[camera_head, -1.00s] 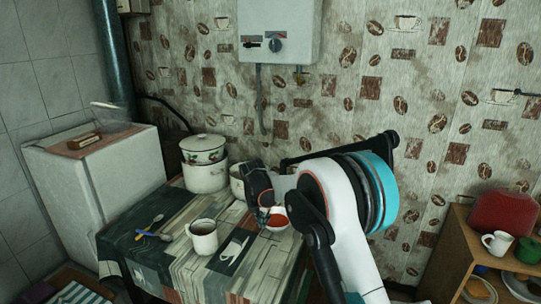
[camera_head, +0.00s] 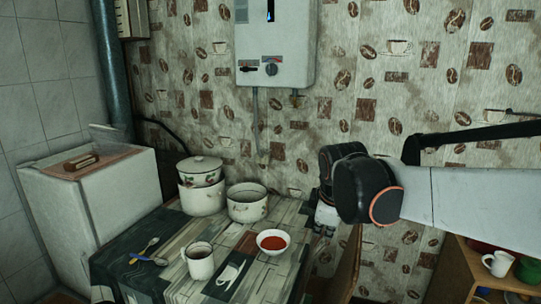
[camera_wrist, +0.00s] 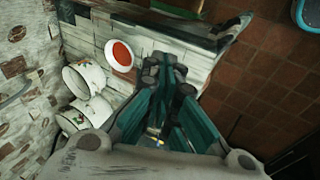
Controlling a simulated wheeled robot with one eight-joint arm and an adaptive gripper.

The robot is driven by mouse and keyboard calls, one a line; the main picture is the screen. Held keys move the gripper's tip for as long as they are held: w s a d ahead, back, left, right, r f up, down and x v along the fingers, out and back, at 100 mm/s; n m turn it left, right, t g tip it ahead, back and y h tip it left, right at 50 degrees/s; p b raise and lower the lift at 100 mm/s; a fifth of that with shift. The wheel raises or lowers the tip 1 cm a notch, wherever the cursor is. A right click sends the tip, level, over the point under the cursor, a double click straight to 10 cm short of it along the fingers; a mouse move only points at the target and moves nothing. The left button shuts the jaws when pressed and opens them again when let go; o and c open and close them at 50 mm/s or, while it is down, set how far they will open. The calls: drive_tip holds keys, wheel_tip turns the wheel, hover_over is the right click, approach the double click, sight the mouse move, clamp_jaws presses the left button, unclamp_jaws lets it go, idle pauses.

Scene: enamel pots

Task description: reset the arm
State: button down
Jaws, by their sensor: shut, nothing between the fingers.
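My gripper (camera_head: 325,217) points down at the right end of the table (camera_head: 180,285), beside the white bowl and apart from it. In the wrist view my gripper (camera_wrist: 165,68) has its fingers together with nothing between them. My arm stretches in from the right in the head view. The bowl with red contents (camera_head: 273,242) stands on the table and also shows in the wrist view (camera_wrist: 122,54), left of the fingertips.
A white mug (camera_head: 199,262) and spoons (camera_head: 147,253) are in front. A white cabinet (camera_head: 100,200) stands left; a wooden shelf (camera_head: 455,270) with a jug (camera_head: 498,263) stands right.

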drive_tip(key=s+d+f+m+t, duration=0.1)
drive_tip(key=s+d+f+m, duration=0.1)
drive_tip(key=s+m, duration=0.5)
drive_tip(key=s+d+f+m, duration=0.2)
drive_tip(key=s+d+m, duration=0.3)
drive_tip(key=s, duration=1)
drive_tip(key=shift+s+f+m+t, duration=0.15)
drive_tip(key=shift+s+m+t, duration=0.25)
drive_tip(key=shift+m, duration=0.5)
